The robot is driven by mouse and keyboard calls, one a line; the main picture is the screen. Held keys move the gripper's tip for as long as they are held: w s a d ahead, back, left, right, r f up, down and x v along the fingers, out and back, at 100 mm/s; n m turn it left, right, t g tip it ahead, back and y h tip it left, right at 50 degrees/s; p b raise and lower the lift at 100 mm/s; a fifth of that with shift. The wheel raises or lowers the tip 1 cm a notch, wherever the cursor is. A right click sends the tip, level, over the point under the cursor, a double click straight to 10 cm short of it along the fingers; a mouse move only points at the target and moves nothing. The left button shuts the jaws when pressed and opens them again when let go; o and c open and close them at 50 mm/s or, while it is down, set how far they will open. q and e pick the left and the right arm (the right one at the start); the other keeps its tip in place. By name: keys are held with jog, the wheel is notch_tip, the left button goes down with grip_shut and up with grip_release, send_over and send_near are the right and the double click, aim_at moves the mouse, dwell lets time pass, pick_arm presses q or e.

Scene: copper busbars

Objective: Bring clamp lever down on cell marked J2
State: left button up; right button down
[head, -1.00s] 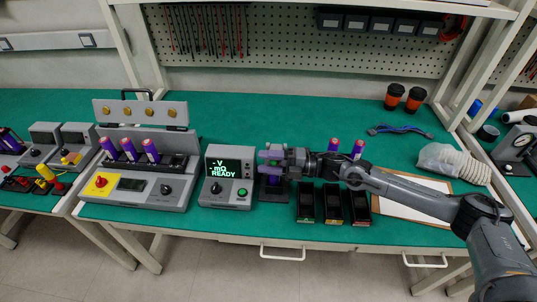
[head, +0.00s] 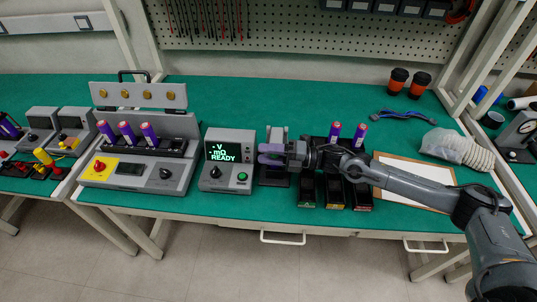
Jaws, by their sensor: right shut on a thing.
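My right gripper (head: 268,154) reaches in from the right and is shut at a dark clamp stand (head: 274,180) just right of the meter. Its fingers point left in front of the stand's grey upright (head: 278,134). They seem to be shut on the clamp lever, which they mostly hide. The cell under the fingers is hidden now, and no J2 mark is readable. Three purple cells (head: 127,133) stand in the grey station at left. Two more purple cells (head: 347,133) stand behind my right arm. My left gripper is not in view.
The green mat behind is mostly clear.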

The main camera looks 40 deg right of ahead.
jog(key=c, duration=1)
grip_release()
jog(key=shift+d+f, duration=0.2)
jog(key=shift+f, duration=0.35)
jog(key=o, duration=0.5)
jog(key=shift+w+r, duration=0.2)
jog(key=shift+o, duration=0.2)
jog(key=shift+s, duration=0.1)
jog(key=p+v, duration=0.3)
jog(key=v, duration=0.7)
jog(key=shift+s+d, duration=0.25)
jog(key=shift+r, duration=0.15)
